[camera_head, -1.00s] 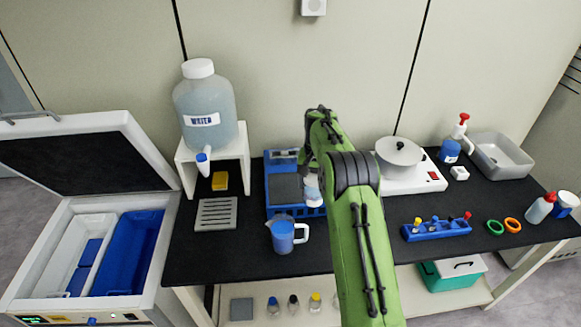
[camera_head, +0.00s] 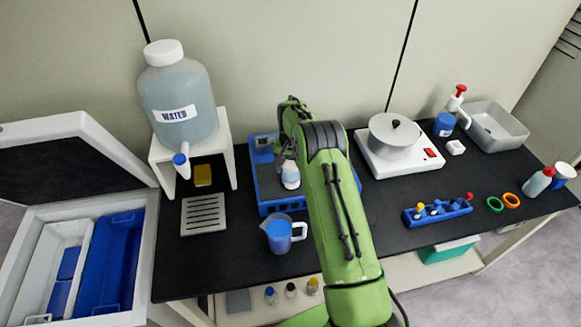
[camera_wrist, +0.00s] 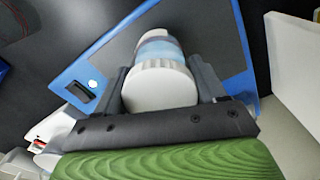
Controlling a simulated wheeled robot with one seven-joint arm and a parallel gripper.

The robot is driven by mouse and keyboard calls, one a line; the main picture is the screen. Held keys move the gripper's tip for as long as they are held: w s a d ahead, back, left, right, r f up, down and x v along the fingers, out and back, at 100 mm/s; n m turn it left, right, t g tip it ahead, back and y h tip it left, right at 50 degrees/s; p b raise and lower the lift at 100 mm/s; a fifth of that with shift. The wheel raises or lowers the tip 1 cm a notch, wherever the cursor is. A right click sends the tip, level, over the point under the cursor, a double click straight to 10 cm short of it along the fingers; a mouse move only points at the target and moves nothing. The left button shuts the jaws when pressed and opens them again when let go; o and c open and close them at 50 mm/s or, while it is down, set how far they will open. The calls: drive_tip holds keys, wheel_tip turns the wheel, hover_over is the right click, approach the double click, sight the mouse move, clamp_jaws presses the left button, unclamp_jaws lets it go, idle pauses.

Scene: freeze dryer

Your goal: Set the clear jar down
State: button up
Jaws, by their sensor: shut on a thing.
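The clear jar (camera_head: 290,176) has a white lid and shows just left of my arm in the head view. It also shows in the wrist view (camera_wrist: 160,48), with its white lid toward the camera and a bluish clear body beyond. My gripper (camera_wrist: 160,85) is shut on the jar, one dark finger on each side. The jar is over or beside a blue device (camera_head: 266,196) with a grey top plate. In the wrist view this blue-edged plate (camera_wrist: 105,50) lies beyond the jar. I cannot tell whether the jar's base touches it.
A blue-filled pitcher (camera_head: 279,236) stands in front of the blue device. A water jug (camera_head: 178,100) on a white stand is to the left, above a slotted grey tray (camera_head: 203,214). A hotplate (camera_head: 418,165) with a pot is to the right. The table between the hotplate and blue rack (camera_head: 437,212) is clear.

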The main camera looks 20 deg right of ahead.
drive_tip(key=shift+f, duration=0.2)
drive_tip(key=shift+f, duration=0.15)
drive_tip(key=o, duration=1.2)
